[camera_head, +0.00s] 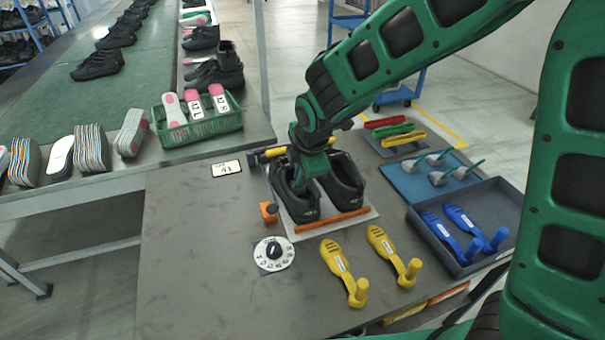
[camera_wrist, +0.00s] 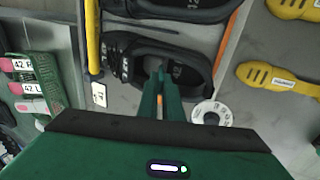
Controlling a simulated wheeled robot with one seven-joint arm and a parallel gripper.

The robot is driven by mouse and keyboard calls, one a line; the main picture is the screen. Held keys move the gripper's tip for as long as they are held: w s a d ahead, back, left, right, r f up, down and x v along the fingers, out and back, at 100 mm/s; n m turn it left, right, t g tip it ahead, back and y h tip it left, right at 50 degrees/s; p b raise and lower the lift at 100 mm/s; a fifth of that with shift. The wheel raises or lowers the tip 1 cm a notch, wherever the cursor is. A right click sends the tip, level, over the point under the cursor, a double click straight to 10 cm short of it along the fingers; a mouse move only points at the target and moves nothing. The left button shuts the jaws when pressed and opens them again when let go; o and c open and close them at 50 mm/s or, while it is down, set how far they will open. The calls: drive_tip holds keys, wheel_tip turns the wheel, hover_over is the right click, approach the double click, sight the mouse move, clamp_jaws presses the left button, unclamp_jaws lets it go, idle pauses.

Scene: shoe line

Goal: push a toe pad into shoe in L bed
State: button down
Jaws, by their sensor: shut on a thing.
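Two black shoes sit side by side on the bed plate (camera_head: 370,213). The left shoe (camera_head: 298,205) is under my gripper (camera_head: 308,178), which reaches down at its opening. In the wrist view, the left shoe (camera_wrist: 185,59) lies below the right shoe (camera_wrist: 180,10). My fingers (camera_wrist: 162,88) are close together and point into the left shoe's opening. They are shut on a toe pad, which is mostly hidden by the fingers and shoe, so its depth cannot be told. Other grey toe pads (camera_head: 438,178) with teal handles lie on a blue mat (camera_head: 405,187).
Yellow foot-shaped tools (camera_head: 335,262) lie in front of the bed. Blue ones (camera_head: 440,230) lie in a grey tray (camera_head: 412,222) at right. A dial (camera_head: 288,255) and size card (camera_head: 227,168) are left of the bed. A green basket of insoles (camera_head: 180,138) stands behind left.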

drive_tip(key=shift+w+f, duration=0.35)
drive_tip(key=shift+f, duration=0.05)
drive_tip(key=shift+w+a+f, duration=0.1)
drive_tip(key=shift+w+a, duration=0.2)
drive_tip(key=shift+w, duration=0.55)
drive_tip(key=shift+w+a+f, duration=0.1)
drive_tip(key=shift+w+a, duration=0.2)
drive_tip(key=shift+w, duration=0.65)
drive_tip(key=c, duration=1.8)
unclamp_jaws()
drive_tip(key=shift+c, duration=0.2)
drive_tip(key=shift+r, duration=0.1)
drive_tip(key=shift+s+d+r, duration=0.15)
drive_tip(key=shift+s, duration=0.4)
drive_tip(key=shift+s+d+r, duration=0.1)
drive_tip(key=shift+s+r, duration=0.05)
drive_tip(key=shift+s, duration=0.35)
